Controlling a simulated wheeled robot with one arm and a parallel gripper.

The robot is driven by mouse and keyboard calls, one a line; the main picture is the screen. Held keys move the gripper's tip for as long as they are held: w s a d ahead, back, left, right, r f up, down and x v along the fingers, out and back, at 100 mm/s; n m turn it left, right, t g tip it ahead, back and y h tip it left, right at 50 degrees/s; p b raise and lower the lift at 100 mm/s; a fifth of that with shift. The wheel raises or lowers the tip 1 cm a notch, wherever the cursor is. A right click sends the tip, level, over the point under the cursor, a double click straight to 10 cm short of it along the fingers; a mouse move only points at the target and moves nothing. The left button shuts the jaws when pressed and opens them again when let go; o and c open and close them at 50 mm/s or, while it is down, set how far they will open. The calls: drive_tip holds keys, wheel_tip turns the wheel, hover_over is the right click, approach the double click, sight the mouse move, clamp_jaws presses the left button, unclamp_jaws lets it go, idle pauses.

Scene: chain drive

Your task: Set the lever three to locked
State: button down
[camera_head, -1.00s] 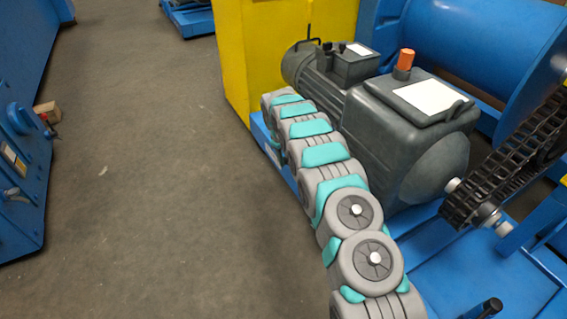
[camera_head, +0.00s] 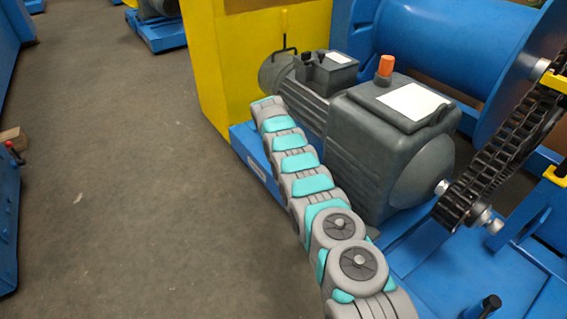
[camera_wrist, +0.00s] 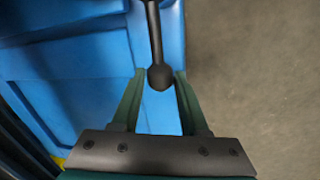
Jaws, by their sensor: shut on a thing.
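In the wrist view a dark lever with a ball end (camera_wrist: 160,77) comes down from the top edge. My gripper (camera_wrist: 159,74) has its two green fingers on either side of the ball, shut on it. A blue panelled surface (camera_wrist: 75,60) lies behind on the left. In the head view my gripper and the held lever are hidden beyond the far end of my arm. I see no number or locked mark, so I cannot tell the lever's setting.
A grey motor and gearbox (camera_head: 375,150) stand right of my arm, with a chain (camera_head: 490,175) and a blue drum (camera_head: 440,50) beyond. A yellow panel (camera_head: 215,60) stands behind. Grey floor (camera_head: 120,180) is open on the left. A dark peg (camera_head: 488,305) stands at front right.

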drive_tip(key=shift+d, duration=0.1)
drive_tip(key=shift+c, duration=2.2)
unclamp_jaws()
drive_tip(key=r, duration=0.3)
drive_tip(key=a+r, duration=0.1)
drive_tip(key=r, duration=0.3)
drive_tip(key=shift+s+a, duration=0.15)
drive_tip(key=shift+a, duration=0.05)
drive_tip(key=shift+s+r, duration=0.1)
drive_tip(key=shift+r, duration=0.2)
